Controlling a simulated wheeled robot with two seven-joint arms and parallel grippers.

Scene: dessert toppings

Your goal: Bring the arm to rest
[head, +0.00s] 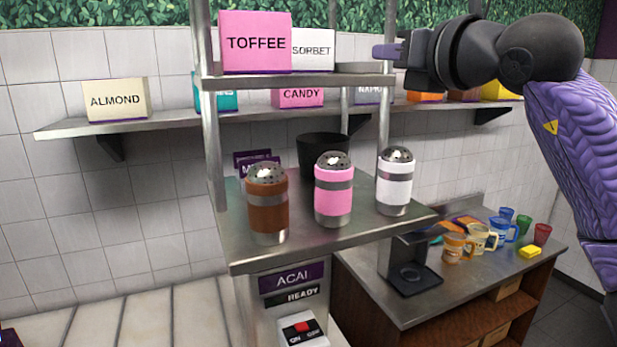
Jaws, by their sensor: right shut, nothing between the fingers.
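My right arm comes in from the right edge, raised high. My right gripper (384,52) points left at the upper right, beside the top shelf and apart from the white SORBET box. It is shut and holds nothing. My left gripper does not show. Three shakers stand upright on the metal counter (350,243) below: a brown one (267,205), a pink one (333,190) and a white one (395,182). The gripper is well above them and touches none.
The top shelf (290,82) holds a pink TOFFEE box (254,42) and the SORBET box (313,50). A wall shelf (160,124) behind bears an ALMOND box (115,100) and others. A lower table (480,275) at right holds several mugs and cups.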

